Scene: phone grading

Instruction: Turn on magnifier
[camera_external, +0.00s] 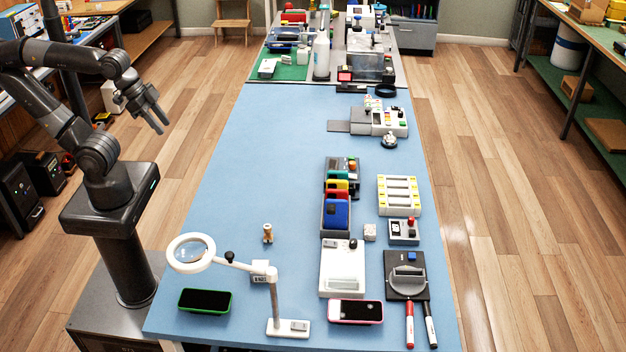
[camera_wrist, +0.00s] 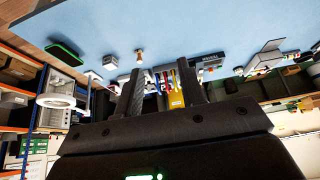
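The magnifier (camera_external: 191,253) stands at the near end of the blue table, a white ring lens on a jointed arm. Its upright post rises from a white base (camera_external: 289,327) with a small grey panel on top; whether its lamp is lit I cannot tell. The magnifier ring also shows at the left of the wrist view (camera_wrist: 57,101). My gripper (camera_external: 162,120) is raised beyond the table's left edge, far from the magnifier. In the wrist view, my gripper (camera_wrist: 165,88) has its two fingers apart with nothing held between them.
A green-edged phone (camera_external: 204,301) lies left of the magnifier base and a pink-edged phone (camera_external: 355,311) right of it. A white device (camera_external: 342,268), a black device (camera_external: 406,283) and a holder of coloured phones (camera_external: 336,212) stand at right. The blue table's (camera_external: 255,160) left middle is clear.

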